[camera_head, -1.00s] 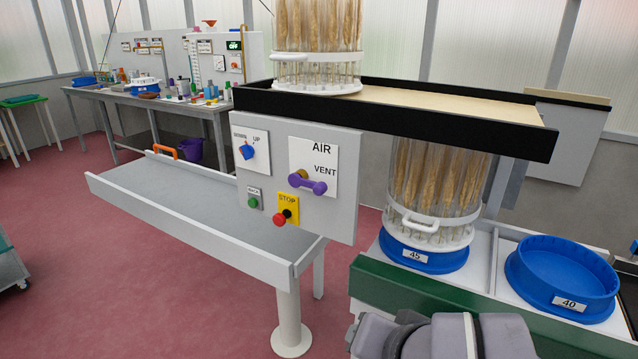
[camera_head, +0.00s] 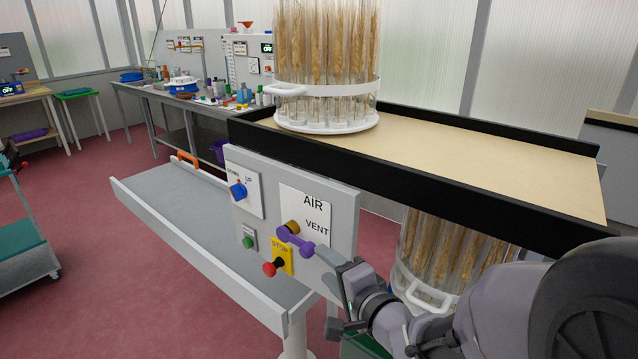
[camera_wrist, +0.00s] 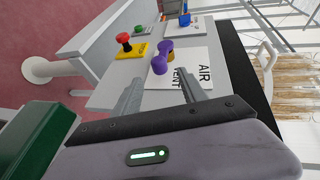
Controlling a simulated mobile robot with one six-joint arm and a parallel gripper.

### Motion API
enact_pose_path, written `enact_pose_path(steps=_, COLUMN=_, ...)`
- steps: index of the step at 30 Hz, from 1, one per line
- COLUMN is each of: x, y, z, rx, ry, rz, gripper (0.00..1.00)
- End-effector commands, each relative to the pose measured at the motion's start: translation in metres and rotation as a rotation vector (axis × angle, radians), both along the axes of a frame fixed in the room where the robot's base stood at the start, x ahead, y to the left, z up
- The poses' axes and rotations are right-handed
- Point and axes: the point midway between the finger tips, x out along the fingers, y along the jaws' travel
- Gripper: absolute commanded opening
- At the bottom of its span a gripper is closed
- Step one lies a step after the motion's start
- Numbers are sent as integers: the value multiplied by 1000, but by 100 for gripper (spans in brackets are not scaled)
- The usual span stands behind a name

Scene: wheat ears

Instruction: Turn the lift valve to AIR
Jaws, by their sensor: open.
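The lift valve is a purple lever (camera_head: 296,240) on a brass hub, on a white plate (camera_head: 312,206) marked AIR above and VENT at right. Its free end points right and slightly down, on the VENT side. In the wrist view the purple lever (camera_wrist: 161,57) lies ahead, just beyond the fingertips. My gripper (camera_head: 327,272) is open and empty, its fingers near the panel, just right of and below the lever's end. In the wrist view my gripper (camera_wrist: 161,80) has its two fingers apart, one on each side of the lever's line. I cannot tell if either touches the panel.
A red stop button (camera_head: 270,268) on yellow sits below left of the lever. A green button (camera_head: 248,242) and blue knob (camera_head: 238,191) are further left. The lift platform (camera_head: 450,150) overhead carries a rack of wheat ears (camera_head: 326,60). Another wheat rack (camera_head: 440,262) stands below it.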

Motion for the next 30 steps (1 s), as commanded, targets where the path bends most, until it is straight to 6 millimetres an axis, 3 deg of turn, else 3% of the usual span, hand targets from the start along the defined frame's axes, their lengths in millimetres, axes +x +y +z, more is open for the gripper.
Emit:
enact_pose_path(steps=3, x=27, y=16, z=-12, rx=-1, ry=-2, rz=2, gripper=50)
enact_pose_path(steps=9, x=63, y=35, z=-21, rx=-2, ry=0, rz=-1, gripper=50)
enact_pose_path(steps=14, x=75, y=41, z=-23, rx=-1, ry=-1, rz=-2, gripper=50)
enact_pose_path(steps=22, x=76, y=41, z=-22, rx=-1, ry=0, rz=-3, gripper=50)
enact_pose_path(steps=30, x=76, y=41, z=-23, rx=-1, ry=2, rz=-3, gripper=0)
